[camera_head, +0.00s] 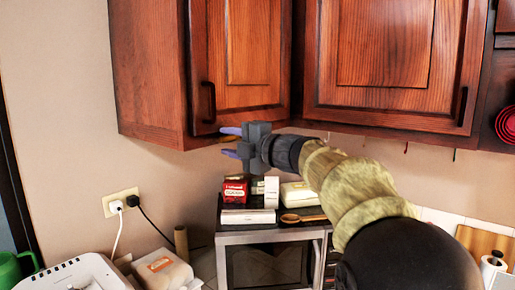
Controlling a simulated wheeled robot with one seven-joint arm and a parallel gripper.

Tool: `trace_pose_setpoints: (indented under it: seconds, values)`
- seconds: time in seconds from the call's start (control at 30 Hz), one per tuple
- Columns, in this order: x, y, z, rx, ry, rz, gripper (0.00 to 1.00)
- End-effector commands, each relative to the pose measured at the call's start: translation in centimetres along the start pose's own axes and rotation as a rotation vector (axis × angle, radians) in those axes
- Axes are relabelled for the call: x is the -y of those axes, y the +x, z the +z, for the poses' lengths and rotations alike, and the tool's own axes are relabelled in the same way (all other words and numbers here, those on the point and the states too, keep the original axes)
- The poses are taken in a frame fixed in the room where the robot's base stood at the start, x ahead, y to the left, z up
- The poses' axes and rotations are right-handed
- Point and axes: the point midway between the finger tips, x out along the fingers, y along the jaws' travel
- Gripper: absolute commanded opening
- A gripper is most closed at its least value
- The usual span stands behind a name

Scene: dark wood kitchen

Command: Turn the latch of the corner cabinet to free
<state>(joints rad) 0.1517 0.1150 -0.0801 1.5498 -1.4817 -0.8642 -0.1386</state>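The corner cabinet (245,60) is a dark reddish wood wall cabinet at the upper left. Its door looks closed and has a black handle (208,102) near its lower left edge. I cannot make out a separate latch on it. My gripper (224,142) is at the lower edge of this cabinet, a little below and right of the handle. Its two purple fingers point left and are spread apart with nothing between them. I cannot tell how far it is from the cabinet.
A second wall cabinet (390,60) hangs to the right. Below my gripper, a microwave (270,238) bears a red box (235,190), white packets and a wooden spoon (303,218). A socket (120,202) with plugs is on the left wall. A white appliance (70,275) stands lower left.

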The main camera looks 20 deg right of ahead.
Motion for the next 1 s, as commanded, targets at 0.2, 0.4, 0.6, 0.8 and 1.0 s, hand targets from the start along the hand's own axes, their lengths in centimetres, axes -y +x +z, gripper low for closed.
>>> trace_pose_setpoints:
  seconds: [0.2,0.4,0.6,0.8,1.0]
  values:
    - [0.2,-3.3,-0.1,0.002,-0.001,0.001,0.37]
    - [0.2,-7.2,-0.1,0.001,-0.001,0.001,0.37]
    - [0.2,-11.3,-0.1,0.002,0.0,0.001,0.37]
    - [0.2,-15.1,0.1,0.005,-0.001,0.0,0.37]
    - [0.1,-16.8,0.1,0.002,0.0,-0.002,0.37]
